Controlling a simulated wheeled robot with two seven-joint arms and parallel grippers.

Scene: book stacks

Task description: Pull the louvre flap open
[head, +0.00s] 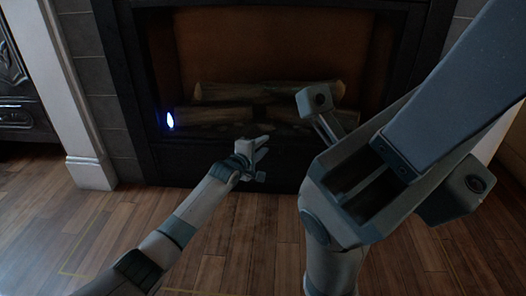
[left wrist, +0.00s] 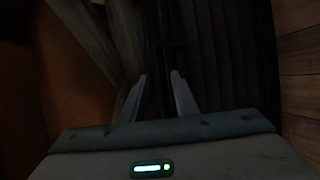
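The louvre flap (head: 190,166) appears to be the dark panel along the bottom of the fireplace, below the logs. In the left wrist view its dark parallel slats (left wrist: 232,48) run lengthwise, right of the fingers. My left gripper (head: 262,148) is in front of the fireplace's lower edge, near the panel's upper part. In the left wrist view its two fingers (left wrist: 160,88) are apart with a dark gap between them and nothing clearly held. I cannot tell whether a fingertip touches the flap.
Logs (head: 215,116) lie in the firebox above the panel. A blue-white glowing oval (head: 170,121) shows at the firebox's left. A white pillar (head: 85,130) stands at the left. The wooden floor (head: 110,225) in front is clear.

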